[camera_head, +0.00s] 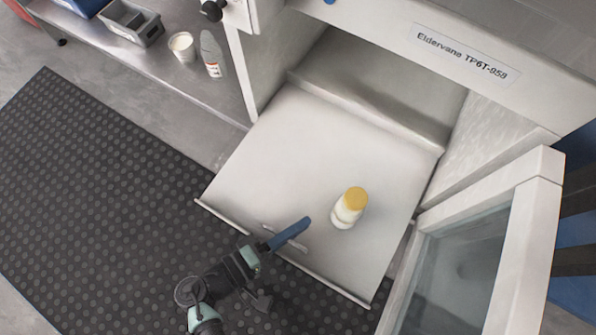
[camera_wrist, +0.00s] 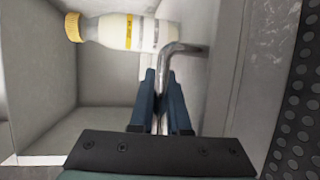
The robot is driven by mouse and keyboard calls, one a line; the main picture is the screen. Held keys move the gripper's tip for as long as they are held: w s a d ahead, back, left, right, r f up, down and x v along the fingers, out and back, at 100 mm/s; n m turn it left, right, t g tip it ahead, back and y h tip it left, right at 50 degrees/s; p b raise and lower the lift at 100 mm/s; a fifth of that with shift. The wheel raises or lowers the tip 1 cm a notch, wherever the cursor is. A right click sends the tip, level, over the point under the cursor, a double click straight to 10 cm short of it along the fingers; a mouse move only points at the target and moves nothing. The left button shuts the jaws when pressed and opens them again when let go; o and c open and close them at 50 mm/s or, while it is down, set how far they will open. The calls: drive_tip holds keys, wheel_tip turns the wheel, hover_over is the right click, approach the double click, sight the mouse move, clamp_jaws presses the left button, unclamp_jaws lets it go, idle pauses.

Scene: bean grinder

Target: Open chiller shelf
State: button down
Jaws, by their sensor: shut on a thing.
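The chiller shelf (camera_head: 280,150) is a pale tray pulled out of the white cabinet. A bottle with a yellow cap (camera_head: 348,208) stands upright on it near the front; it also shows in the wrist view (camera_wrist: 125,31). My gripper (camera_head: 288,233) is at the shelf's front edge. In the wrist view, the bent metal handle (camera_wrist: 180,48) runs down between my gripper's two blue fingers (camera_wrist: 161,100), which are shut on it. The fingers hide part of the handle.
The chiller's glass door (camera_head: 470,265) stands open at the right of the shelf. A metal bench (camera_head: 150,60) at upper left holds a white cup (camera_head: 182,46), a clear bottle (camera_head: 211,55) and a grey bin (camera_head: 130,22). A black dotted mat (camera_head: 90,190) covers clear floor at left.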

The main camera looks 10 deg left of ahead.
drive_tip(key=c, duration=1.2)
unclamp_jaws()
drive_tip(key=shift+o, duration=0.2)
drive_tip(key=shift+a, duration=0.1)
drive_tip(key=p+v, duration=0.2)
drive_tip(key=v, duration=1.1)
drive_tip(key=shift+p, duration=0.35)
